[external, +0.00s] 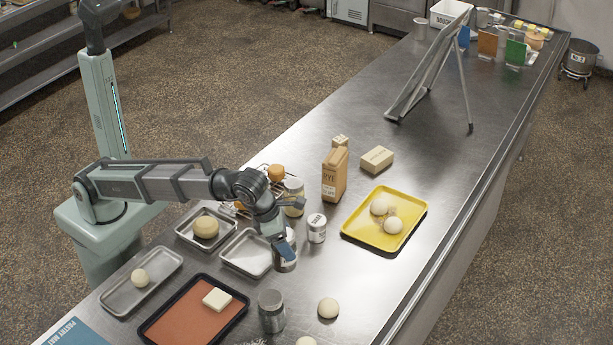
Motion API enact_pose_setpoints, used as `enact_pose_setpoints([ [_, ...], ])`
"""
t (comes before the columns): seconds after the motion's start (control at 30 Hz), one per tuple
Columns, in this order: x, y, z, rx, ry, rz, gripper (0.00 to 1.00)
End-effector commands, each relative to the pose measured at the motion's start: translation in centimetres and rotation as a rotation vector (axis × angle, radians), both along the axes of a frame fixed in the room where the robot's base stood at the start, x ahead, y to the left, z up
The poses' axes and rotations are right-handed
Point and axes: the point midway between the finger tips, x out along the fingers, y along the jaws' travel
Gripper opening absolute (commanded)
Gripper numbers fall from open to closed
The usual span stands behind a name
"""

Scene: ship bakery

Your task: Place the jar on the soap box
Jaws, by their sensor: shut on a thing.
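My gripper (283,252) points down over the steel table and is shut on a jar (287,266), a small round container with a greyish side. The fingers hide part of the jar, and I cannot tell whether its base touches the table. A low tan box with faint print, likely the soap box (377,160), lies flat on the table farther back and to the right, apart from my gripper. Its top looks bare.
A white-labelled can (316,228) stands close right of my gripper. An upright rye carton (334,175) stands between it and the tan box. A yellow tray (350,232) with dough balls lies right. Another jar (271,312) stands in front.

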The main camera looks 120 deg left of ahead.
Motion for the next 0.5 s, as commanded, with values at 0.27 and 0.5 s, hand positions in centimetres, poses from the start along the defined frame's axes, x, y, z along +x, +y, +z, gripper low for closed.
enact_pose_setpoints([
  [0.27,0.4,0.9,0.5,0.001,-0.001,0.013,0.23],
  [0.5,2.2,7.0,1.1,0.001,-0.001,0.105,0.23],
])
